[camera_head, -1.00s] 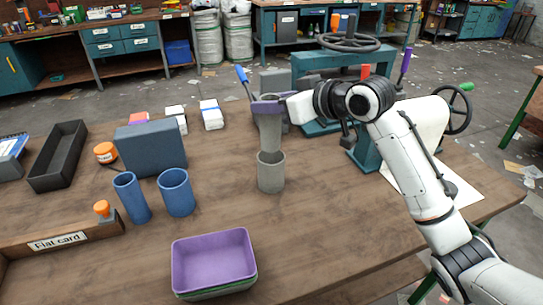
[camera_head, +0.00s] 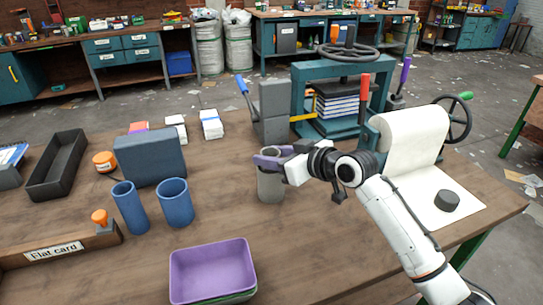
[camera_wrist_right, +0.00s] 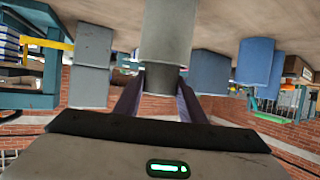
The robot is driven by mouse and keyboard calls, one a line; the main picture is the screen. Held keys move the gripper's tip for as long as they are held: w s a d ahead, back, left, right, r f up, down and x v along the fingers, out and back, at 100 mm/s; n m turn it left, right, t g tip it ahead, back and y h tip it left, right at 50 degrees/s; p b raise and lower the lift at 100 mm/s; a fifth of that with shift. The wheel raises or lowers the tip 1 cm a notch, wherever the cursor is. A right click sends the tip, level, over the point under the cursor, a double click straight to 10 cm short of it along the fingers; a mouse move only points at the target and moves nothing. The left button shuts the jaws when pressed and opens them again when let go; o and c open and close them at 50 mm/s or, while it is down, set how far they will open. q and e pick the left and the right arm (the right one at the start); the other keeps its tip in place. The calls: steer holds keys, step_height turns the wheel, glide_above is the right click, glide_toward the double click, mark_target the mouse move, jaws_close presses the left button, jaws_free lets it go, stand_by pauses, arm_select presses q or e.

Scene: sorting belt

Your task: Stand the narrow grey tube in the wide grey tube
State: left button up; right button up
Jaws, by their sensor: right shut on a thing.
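The wide grey tube (camera_head: 271,188) stands upright on the wooden table in the head view. My right gripper (camera_head: 268,160) is at its top end, with purple fingers shut on the narrow grey tube, which is mostly hidden in this view. In the right wrist view, which looks upside down, a short length of the narrow grey tube (camera_wrist_right: 160,79) shows between the fingers and sticks out of the mouth of the wide grey tube (camera_wrist_right: 170,30). The rest of it appears to be inside the wide tube. My left gripper is not in view.
Two blue tubes (camera_head: 176,202) and a blue-grey block (camera_head: 150,158) stand to the left. A purple tray (camera_head: 212,270) lies in front. A teal press (camera_head: 300,100) and a paper roll (camera_head: 413,135) stand behind and right. The table right of the tray is clear.

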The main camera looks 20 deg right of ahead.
steer(key=shift+f, duration=0.1)
steer(key=shift+f, duration=0.25)
steer(key=o, duration=1.3)
steer(key=shift+r, duration=0.1)
steer(key=v, duration=1.2)
steer(key=shift+r, duration=0.35)
